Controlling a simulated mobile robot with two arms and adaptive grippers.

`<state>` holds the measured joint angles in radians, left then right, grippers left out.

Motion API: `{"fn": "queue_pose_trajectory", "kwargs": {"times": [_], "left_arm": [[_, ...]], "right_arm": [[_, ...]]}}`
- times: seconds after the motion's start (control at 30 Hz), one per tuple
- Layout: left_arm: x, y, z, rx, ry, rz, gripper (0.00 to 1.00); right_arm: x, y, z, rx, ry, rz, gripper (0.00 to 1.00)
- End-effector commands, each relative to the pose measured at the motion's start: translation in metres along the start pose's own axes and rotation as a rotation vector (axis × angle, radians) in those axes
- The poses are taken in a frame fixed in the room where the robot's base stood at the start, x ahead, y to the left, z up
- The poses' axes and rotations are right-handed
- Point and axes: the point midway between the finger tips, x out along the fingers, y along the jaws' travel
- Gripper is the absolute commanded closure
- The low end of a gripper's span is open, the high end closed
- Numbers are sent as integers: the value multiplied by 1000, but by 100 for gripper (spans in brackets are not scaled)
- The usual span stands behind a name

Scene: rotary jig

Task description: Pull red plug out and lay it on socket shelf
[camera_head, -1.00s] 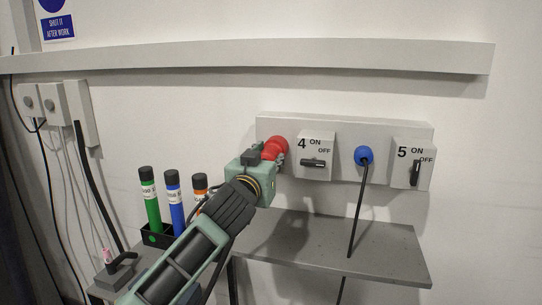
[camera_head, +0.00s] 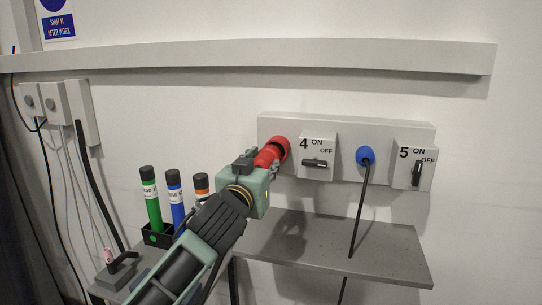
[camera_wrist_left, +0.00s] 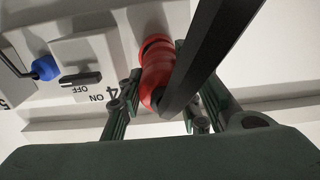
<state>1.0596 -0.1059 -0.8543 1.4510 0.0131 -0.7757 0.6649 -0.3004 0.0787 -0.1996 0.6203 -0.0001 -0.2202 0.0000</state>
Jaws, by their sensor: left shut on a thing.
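The red plug (camera_head: 265,158) is in my left gripper (camera_head: 269,163), whose fingers are shut on its sides. The plug is in front of the red socket (camera_head: 281,147) on the grey wall panel, and more of its red body shows. I cannot tell whether its tip is still inside. In the left wrist view the plug (camera_wrist_left: 155,83) is between the two fingers, just below the socket (camera_wrist_left: 155,45), with a thick black cable crossing in front. The grey socket shelf (camera_head: 385,258) is below the panel and looks bare. My right gripper is not in view.
Switch 4 (camera_head: 317,155) has its lever level; switch 5 (camera_head: 414,165) has its lever upright. A blue plug (camera_head: 365,156) between them has a black cable (camera_head: 358,215) hanging past the shelf. Several marker-like tubes (camera_head: 174,205) stand in a black holder at left.

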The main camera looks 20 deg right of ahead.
Motion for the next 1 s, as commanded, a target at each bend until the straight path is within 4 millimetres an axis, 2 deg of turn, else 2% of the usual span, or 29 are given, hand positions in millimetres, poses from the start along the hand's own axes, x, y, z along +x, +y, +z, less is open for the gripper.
{"fn": "queue_pose_trajectory", "kwargs": {"times": [0.7, 1.0], "left_arm": [[-30, 2, -2, 0, 5, 3, 100], [-35, 1, -3, 2, 6, 3, 100]], "right_arm": [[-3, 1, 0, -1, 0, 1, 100], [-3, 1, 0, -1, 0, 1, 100]]}}
